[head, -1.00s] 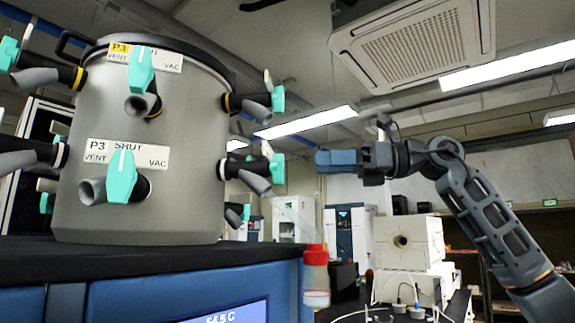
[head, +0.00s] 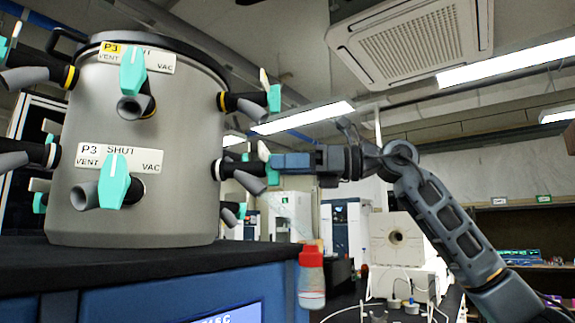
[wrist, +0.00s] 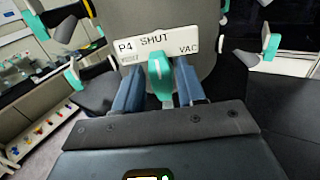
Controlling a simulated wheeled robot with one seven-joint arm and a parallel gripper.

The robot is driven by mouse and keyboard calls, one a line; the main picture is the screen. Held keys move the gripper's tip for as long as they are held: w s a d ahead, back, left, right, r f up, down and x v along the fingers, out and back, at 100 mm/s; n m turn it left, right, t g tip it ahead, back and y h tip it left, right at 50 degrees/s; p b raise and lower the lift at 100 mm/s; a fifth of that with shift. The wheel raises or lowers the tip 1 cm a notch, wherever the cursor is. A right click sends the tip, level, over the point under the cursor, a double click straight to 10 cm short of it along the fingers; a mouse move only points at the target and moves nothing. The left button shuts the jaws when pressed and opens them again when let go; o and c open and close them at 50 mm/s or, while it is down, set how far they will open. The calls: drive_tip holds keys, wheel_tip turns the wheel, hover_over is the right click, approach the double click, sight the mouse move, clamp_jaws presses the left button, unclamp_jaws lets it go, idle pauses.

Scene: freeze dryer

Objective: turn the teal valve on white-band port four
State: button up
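The P4 label reads SHUT on the grey drum in the wrist view. Below it is the teal valve handle (wrist: 160,72), pointing roughly upright in that view. My gripper (wrist: 160,88) has one blue finger on each side of this handle, apart from each other; firm contact cannot be told. In the head view the white-band port-four valve (head: 273,172) sticks out from the drum's right side, lower row. My gripper (head: 280,162) reaches it from the right and partly overlaps it.
The grey drum (head: 140,215) carries other teal valves, including yellow-band P3 (head: 132,70) and white-band P3 (head: 114,180). Another valve (head: 273,97) is above my gripper. A red-capped bottle (head: 311,280) stands below, beside the bench.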

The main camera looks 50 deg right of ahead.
clamp_jaws()
drive_tip(key=shift+m, duration=0.3)
drive_tip(key=m, duration=0.5)
drive_tip(key=shift+w+d+b, duration=0.1)
drive_tip(key=shift+d+b, duration=0.1)
drive_tip(key=shift+b, duration=0.1)
drive_tip(key=m, duration=0.6)
drive_tip(key=shift+d+f, duration=0.1)
drive_tip(key=shift+d, duration=0.05)
drive_tip(key=shift+m, duration=0.3)
drive_tip(key=shift+o, duration=0.9)
unclamp_jaws()
